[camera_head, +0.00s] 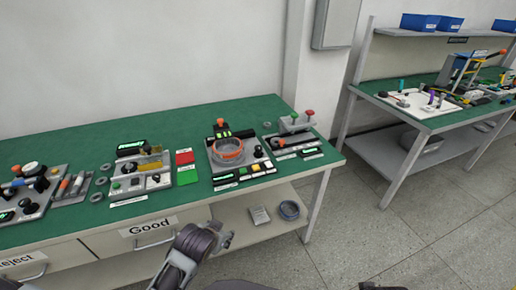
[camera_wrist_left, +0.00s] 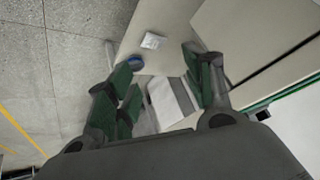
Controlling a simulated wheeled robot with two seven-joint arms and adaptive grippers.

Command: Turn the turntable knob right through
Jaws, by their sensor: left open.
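On the green bench stands a grey fixture (camera_head: 213,163) holding a round turntable-like part with an orange ring (camera_head: 228,149). A black knob (camera_head: 258,152) sits at its right side, and an orange-topped knob (camera_head: 220,122) stands behind the ring. I cannot tell which of them is the turntable knob. My left gripper (camera_wrist_left: 163,82) is open and empty in the left wrist view, its green-padded fingers spread above the lower shelf area. In the head view my left arm rises at the bottom centre, below the bench's front edge and apart from the fixture. My right gripper does not show.
Left of the fixture are a red pad (camera_head: 184,157), a green pad (camera_head: 187,176) and a station with a black knob (camera_head: 129,167). A red-knobbed device (camera_head: 296,122) stands to the right. A drawer labelled Good (camera_head: 152,231) is below. A second bench (camera_head: 428,122) stands at right.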

